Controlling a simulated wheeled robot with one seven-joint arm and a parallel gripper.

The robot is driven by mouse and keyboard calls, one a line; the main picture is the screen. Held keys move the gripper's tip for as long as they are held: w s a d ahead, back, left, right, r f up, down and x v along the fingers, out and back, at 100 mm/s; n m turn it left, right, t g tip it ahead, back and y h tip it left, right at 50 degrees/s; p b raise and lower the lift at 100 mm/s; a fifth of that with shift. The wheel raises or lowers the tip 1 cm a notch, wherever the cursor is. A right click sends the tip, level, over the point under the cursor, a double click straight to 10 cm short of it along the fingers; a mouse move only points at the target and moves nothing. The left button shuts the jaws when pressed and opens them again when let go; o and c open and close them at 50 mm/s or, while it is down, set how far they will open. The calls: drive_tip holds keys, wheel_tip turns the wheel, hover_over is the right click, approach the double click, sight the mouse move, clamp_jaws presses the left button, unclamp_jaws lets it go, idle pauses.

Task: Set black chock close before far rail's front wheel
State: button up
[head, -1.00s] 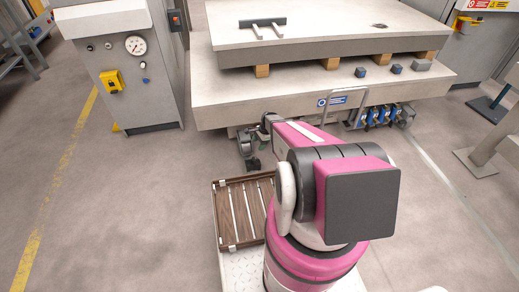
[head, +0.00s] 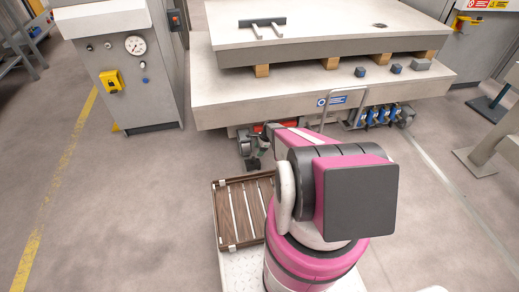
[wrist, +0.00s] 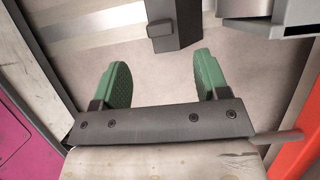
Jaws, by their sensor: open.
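My gripper (wrist: 163,68) is open in the wrist view, with its two green fingers apart and nothing between them. A dark block-shaped part (wrist: 176,25) is just beyond the fingertips; I cannot tell whether it is the black chock or part of the machine. In the head view the end of my arm is low at the machine's front edge, largely hidden by my arm. Small dark blocks (head: 360,72) and (head: 396,68) lie on the machine's lower ledge, beside a grey one (head: 421,65). I cannot make out the far rail or its front wheel.
The machine's pale ledge (head: 240,101) overhangs the area by my arm's end. Blue valves (head: 371,117) hang under it at the right. A slatted brown tray (head: 232,241) sits beside my arm. A control cabinet (head: 128,70) stands at the left. Open floor (head: 130,200) lies left.

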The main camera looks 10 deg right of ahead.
sight(248, 164)
drive_tip(key=x, duration=1)
drive_tip(key=shift+r, duration=0.1)
drive_tip(key=c, duration=1.1)
drive_tip(key=shift+s+a, duration=0.1)
drive_tip(key=shift+a, duration=1.1)
drive_tip(key=o, duration=1.1)
